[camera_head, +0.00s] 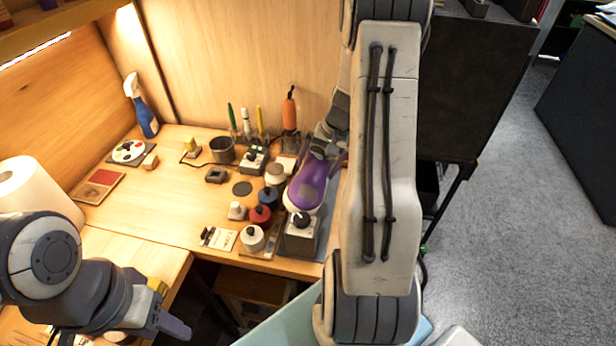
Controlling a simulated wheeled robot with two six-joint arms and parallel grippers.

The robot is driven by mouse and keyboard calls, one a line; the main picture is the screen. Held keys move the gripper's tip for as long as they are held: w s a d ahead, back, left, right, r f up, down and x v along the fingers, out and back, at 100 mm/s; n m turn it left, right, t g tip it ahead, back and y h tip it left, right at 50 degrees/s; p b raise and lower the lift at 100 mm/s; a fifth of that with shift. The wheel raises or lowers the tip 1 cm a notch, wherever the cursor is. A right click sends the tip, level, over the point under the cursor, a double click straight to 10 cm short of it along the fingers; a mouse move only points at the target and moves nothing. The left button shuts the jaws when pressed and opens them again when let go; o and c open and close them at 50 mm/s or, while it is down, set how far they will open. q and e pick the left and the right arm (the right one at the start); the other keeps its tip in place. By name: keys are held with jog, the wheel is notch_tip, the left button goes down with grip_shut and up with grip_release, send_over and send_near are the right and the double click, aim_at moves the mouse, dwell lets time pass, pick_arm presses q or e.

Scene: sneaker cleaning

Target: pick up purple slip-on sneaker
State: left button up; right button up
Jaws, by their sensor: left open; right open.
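The purple slip-on sneaker (307,188) has a pale sole edge and sits at the right end of the wooden workbench, toe toward the front. It rests on or just above a grey-white block-like stand with a dark knob (301,232); contact is unclear. My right gripper (322,157) is open at the far, heel end of the sneaker, its fingers close to the shoe's sides. Whether they touch it cannot be told. My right arm hides the area to the right. My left gripper (150,328) is open and empty at the lower left, far from the sneaker.
Several small jars (261,214) crowd the bench left of the sneaker. A dark cup (222,150), an orange bottle (289,108) and a blue spray bottle (143,110) stand farther back. A white paper roll (36,190) is at left. A dark cabinet (470,80) stands at right.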

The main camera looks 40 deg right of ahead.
jog(key=shift+w+f, duration=0.1)
jog(key=shift+f, duration=0.3)
jog(key=c, duration=1.5)
jog(key=shift+c, duration=0.2)
jog(key=shift+r, duration=0.15)
